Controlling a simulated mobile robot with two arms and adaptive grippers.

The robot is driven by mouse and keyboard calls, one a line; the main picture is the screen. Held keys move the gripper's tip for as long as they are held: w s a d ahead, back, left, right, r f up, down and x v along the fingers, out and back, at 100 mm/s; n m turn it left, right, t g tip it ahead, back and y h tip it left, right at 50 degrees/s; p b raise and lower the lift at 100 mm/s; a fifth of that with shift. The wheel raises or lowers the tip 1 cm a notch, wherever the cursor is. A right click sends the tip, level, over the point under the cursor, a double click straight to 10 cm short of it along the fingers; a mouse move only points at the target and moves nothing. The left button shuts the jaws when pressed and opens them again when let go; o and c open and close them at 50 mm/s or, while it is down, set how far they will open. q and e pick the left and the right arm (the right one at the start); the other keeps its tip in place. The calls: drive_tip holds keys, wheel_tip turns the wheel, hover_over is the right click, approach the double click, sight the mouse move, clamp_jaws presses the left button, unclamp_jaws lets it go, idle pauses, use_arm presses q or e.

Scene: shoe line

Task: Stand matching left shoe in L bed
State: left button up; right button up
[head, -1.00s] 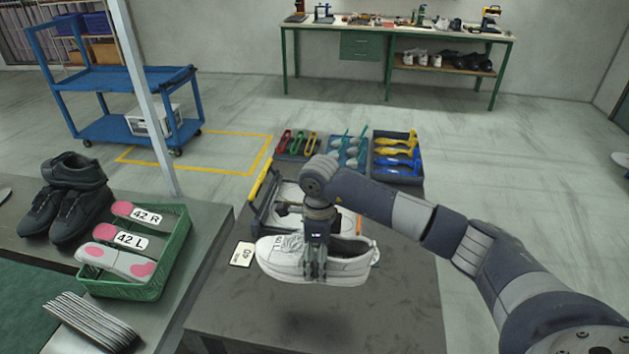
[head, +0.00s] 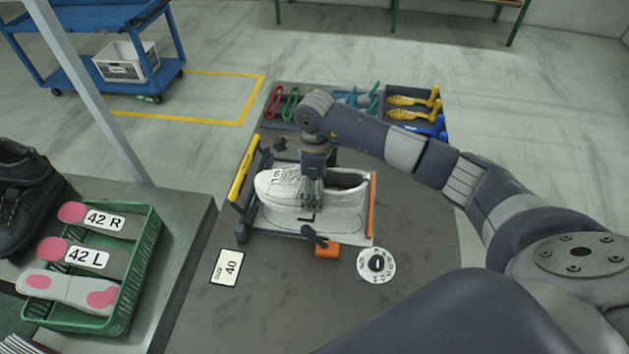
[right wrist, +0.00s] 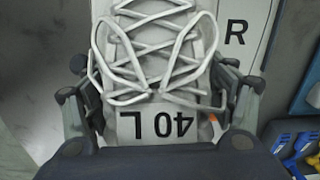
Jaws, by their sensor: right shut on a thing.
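My right gripper (head: 313,204) is shut on a white lace-up shoe (head: 345,180), marked "40 L" on its tongue in the right wrist view (right wrist: 160,122). The shoe is upright, toe to the left, over the white fixture board (head: 271,222). The L bed (head: 332,222), with its outline and letter, shows just in front of the shoe. I cannot tell whether the sole touches the board. The board's R side (right wrist: 240,35) shows right of the shoe in the wrist view; the shoe mostly hides it in the head view. My left gripper is not in view.
Tool bins stand behind; a green insole basket (head: 141,262) is left.

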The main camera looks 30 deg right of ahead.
drive_tip(key=shift+s+f, duration=0.1)
drive_tip(key=shift+f, duration=0.65)
drive_tip(key=shift+f+b, duration=0.65)
drive_tip(key=shift+f, duration=0.2)
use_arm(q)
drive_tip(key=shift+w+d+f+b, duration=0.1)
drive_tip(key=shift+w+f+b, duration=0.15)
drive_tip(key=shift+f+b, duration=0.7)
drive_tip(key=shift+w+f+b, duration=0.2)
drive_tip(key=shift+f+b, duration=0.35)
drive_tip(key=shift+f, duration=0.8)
use_arm(e)
drive_tip(key=shift+f, duration=2.45)
drive_tip(key=o, duration=1.4)
drive_tip(key=shift+c, duration=0.2)
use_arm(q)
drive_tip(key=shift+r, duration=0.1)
use_arm(e)
drive_tip(key=shift+r, duration=0.1)
drive_tip(key=shift+r+p, duration=3.15)
drive_tip(key=shift+r, duration=1.75)
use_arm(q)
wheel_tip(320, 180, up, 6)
